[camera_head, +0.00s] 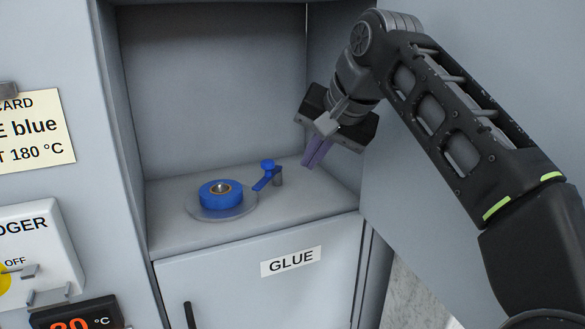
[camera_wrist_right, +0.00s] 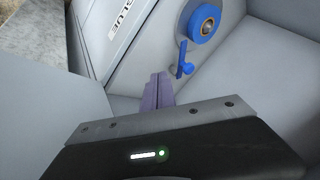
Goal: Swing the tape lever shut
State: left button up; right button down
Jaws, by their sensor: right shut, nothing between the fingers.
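The blue tape lever (camera_head: 266,174) stands on a short grey post on the alcove shelf, just right of the tape roll. It also shows in the right wrist view (camera_wrist_right: 183,60), beyond my fingertips and slightly to their right. The blue tape roll (camera_head: 220,193) lies flat on a clear round disc, and it shows in the right wrist view (camera_wrist_right: 204,22). The lever's arm slants toward the roll, with a small gap between them. My right gripper (camera_head: 315,164) is shut and empty, to the right of the lever and apart from it. My left gripper is not in view.
The shelf (camera_head: 310,205) sits in a grey alcove with walls at the back and sides. Below it is a door with a GLUE label (camera_head: 291,261). At left are a card (camera_head: 36,131), a switch box (camera_head: 30,245) and a temperature display (camera_head: 78,318).

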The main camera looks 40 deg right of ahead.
aim_at(268, 170)
jog(key=x, duration=0.9)
jog(key=shift+w+f, duration=0.2)
jog(key=shift+f, duration=0.15)
jog(key=w, duration=0.1)
jog(key=w+a+p, duration=0.1)
jog(key=shift+w+a+r, duration=0.1)
jog(key=shift+w+r, duration=0.15)
jog(key=shift+w+a+f, duration=0.15)
jog(key=shift+w+a, duration=0.15)
jog(key=shift+w, duration=0.2)
jog(key=shift+w+a+m, duration=0.1)
jog(key=shift+a+m, duration=0.05)
jog(key=shift+m, duration=0.15)
